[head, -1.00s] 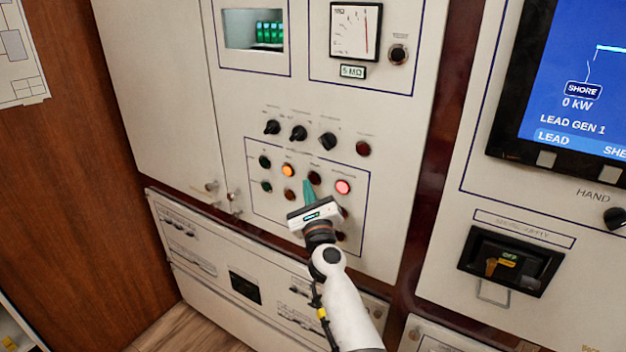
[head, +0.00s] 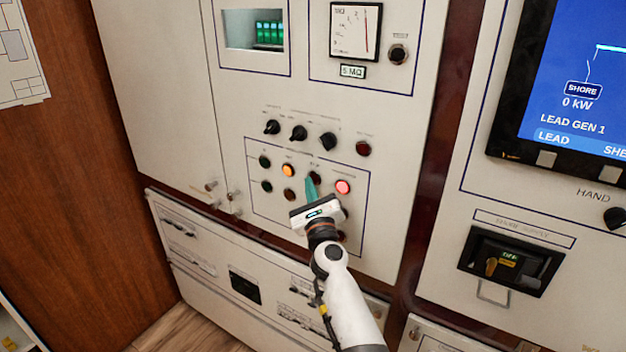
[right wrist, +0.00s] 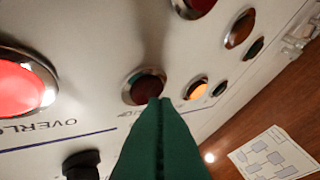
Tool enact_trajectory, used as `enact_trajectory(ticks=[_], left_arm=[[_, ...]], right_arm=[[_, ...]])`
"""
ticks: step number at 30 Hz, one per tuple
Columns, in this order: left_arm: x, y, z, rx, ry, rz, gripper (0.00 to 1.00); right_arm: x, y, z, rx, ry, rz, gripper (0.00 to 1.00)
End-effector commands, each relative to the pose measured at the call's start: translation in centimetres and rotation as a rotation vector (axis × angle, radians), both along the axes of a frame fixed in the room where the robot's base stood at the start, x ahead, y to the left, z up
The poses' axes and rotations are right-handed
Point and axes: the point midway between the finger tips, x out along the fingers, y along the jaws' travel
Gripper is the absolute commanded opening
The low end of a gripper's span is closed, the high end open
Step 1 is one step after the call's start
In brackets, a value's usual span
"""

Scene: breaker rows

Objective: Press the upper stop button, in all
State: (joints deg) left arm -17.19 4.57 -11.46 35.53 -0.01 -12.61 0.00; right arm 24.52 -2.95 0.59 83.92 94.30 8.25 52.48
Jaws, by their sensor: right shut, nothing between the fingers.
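The upper stop button (head: 316,175) is a dark red round button in the framed panel, between an amber lit lamp and a bright red lit lamp. In the right wrist view the button (right wrist: 146,87) sits in a metal ring, with lettering beside it. My right gripper (head: 311,181) is shut and empty. Its green fingertips (right wrist: 160,101) overlap the button's edge in both views; I cannot tell whether they touch it. The fingers hide part of the button in the head view. My left gripper is not in view.
The red lit overload lamp (head: 343,187) is right of the button, and the amber lamp (head: 288,170) is left. Black knobs (head: 298,132) stand out above. Another red button (right wrist: 193,6) shows at the top of the wrist view. A large screen (head: 575,85) is at right.

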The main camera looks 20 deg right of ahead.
Motion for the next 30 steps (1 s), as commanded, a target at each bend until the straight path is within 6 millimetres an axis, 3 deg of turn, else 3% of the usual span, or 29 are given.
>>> enact_trajectory(ticks=[30], left_arm=[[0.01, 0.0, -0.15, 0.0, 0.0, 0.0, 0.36]], right_arm=[[0.49, -0.7, 0.04, -0.001, 0.0, -0.001, 0.0]])
